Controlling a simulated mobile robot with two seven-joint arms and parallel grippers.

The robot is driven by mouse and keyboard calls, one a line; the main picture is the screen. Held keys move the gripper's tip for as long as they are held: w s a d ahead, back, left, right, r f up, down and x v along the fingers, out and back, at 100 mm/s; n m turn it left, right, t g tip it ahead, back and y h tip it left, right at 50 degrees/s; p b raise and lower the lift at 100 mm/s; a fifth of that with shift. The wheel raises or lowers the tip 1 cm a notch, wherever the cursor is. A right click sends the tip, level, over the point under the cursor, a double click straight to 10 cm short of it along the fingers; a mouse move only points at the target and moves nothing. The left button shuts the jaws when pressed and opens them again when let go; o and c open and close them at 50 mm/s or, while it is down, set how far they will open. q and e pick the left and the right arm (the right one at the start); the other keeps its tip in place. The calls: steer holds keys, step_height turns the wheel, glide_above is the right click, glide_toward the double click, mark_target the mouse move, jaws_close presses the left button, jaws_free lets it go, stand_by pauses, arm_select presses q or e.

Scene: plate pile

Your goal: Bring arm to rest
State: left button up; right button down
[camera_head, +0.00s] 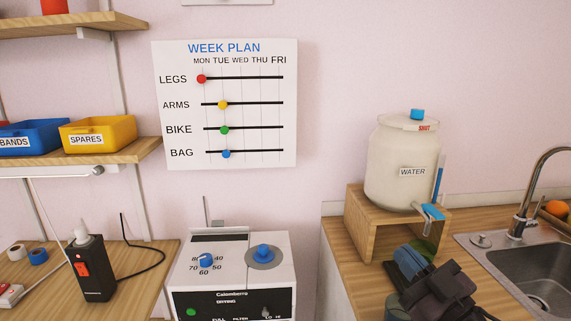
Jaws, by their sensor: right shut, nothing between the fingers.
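My right gripper (422,272) is the dark form at the lower right, over the wooden counter and in front of the water jar's stand. It is shut and empty. A blue item (408,262) and a green one show close beside or behind its fingers, partly hidden by it; I cannot tell whether they touch it. My left gripper is not in view.
A water jar (402,165) stands on a wooden stand (372,228), with a blue tap at the front. A sink (530,275) lies to the right. A white machine (225,275) with blue knobs stands left of the counter. Shelves hold blue and yellow bins (97,135).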

steer(key=s+d+f+m+g+h, duration=0.35)
steer(key=f+h, duration=0.25)
steer(key=f, duration=0.2)
steer(key=s+d+f+m+g+h, duration=0.2)
steer(key=s+d+f+m+h, duration=0.3)
steer(key=f, duration=0.3)
steer(key=s+f+g, duration=0.5)
steer(key=s+f, duration=0.1)
steer(key=s, duration=0.3)
steer(key=s+f+g, duration=0.6)
steer(key=s, duration=0.3)
steer(key=w+f+t, duration=0.6)
steer(key=f+t, duration=0.2)
steer(key=f, duration=0.2)
steer(key=shift+w+a+f, duration=0.25)
steer(key=shift+w+a, duration=0.15)
steer(key=shift+n, duration=0.25)
